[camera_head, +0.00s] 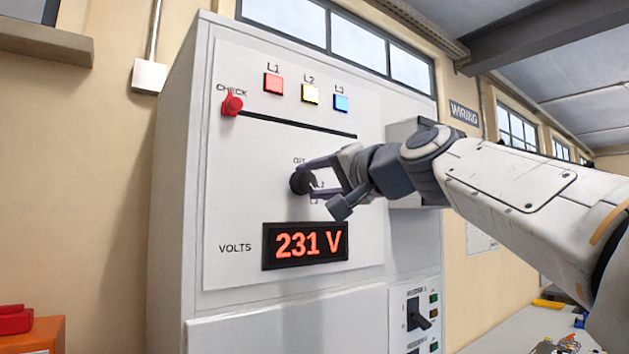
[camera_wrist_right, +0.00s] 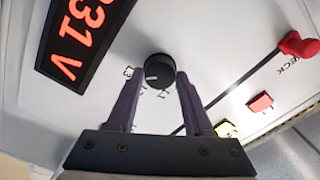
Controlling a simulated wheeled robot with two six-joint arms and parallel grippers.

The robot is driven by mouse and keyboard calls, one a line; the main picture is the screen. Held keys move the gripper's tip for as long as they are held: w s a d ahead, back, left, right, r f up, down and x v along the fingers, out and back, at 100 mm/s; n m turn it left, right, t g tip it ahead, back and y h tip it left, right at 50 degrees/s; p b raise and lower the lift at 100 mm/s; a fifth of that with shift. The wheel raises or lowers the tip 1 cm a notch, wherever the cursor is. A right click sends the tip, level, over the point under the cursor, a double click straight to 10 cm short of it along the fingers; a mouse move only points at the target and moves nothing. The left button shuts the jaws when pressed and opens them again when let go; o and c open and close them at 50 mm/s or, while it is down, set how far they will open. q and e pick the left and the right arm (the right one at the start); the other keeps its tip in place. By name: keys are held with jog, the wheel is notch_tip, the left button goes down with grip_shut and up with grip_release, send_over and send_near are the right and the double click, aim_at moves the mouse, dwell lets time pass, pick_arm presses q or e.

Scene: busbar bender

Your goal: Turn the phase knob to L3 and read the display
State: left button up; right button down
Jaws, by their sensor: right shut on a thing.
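The black phase knob (camera_head: 299,183) is on the grey cabinet's panel, above the display, and shows in the wrist view (camera_wrist_right: 159,71). My right gripper (camera_head: 307,181) is shut on it; its two fingers also flank it in the wrist view (camera_wrist_right: 157,79). In the wrist view the knob's pale mark faces left, toward the partly covered L labels; I cannot tell exactly which one it meets. The display (camera_head: 305,245) reads 231 V in red digits, beside the word VOLTS. My left gripper is not in view.
A red CHECK knob (camera_head: 232,104) sits at the slot's left end. A grey box (camera_head: 406,196) juts out behind my right arm. A feeder switch (camera_head: 416,314) is lower right.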

dwell(0.3)
jog(key=shift+c, duration=1.5)
grip_release()
jog(key=b+v, duration=0.4)
jog(key=v, duration=0.6)
jog(key=shift+s+d+b, duration=0.15)
jog(key=shift+s+b, duration=0.05)
jog(key=shift+b, duration=0.15)
